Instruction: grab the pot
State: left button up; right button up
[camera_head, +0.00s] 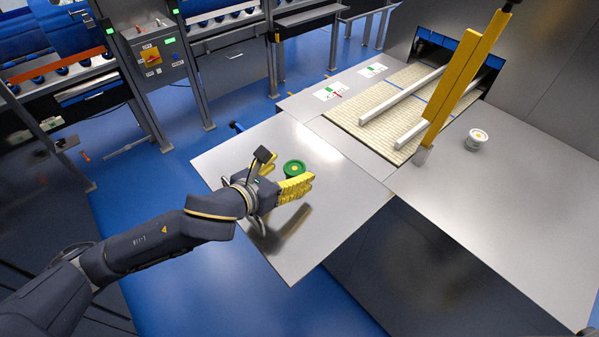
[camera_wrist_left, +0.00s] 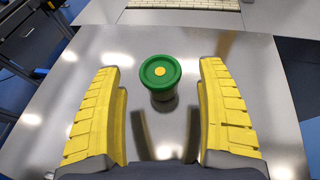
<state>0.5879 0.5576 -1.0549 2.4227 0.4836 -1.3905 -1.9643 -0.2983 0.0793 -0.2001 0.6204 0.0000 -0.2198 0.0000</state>
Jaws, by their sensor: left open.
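A round green-topped pot (camera_head: 293,168) with a yellow spot on its lid stands upright on the metal table plate. In the left wrist view the green pot (camera_wrist_left: 160,74) is ahead of the fingers, centred between them and not touched. My left gripper (camera_head: 284,175) is open, with its yellow ribbed fingers on either side of the approach to the pot; they also show in the left wrist view (camera_wrist_left: 160,80). A second pot, white with a yellow spot on top (camera_head: 477,139), stands on the right-hand metal surface. My right gripper is not in view.
A woven conveyor belt (camera_head: 346,111) with white guide rails runs behind the plate. A yellow upright bar (camera_head: 460,80) rises beside it. Two printed cards (camera_head: 331,91) lie left of the belt. The metal plate (camera_head: 340,217) is clear around the green pot.

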aim_at(294, 168)
pick_arm(q)
jog(key=shift+x, duration=1.4)
jog(key=c, duration=1.4)
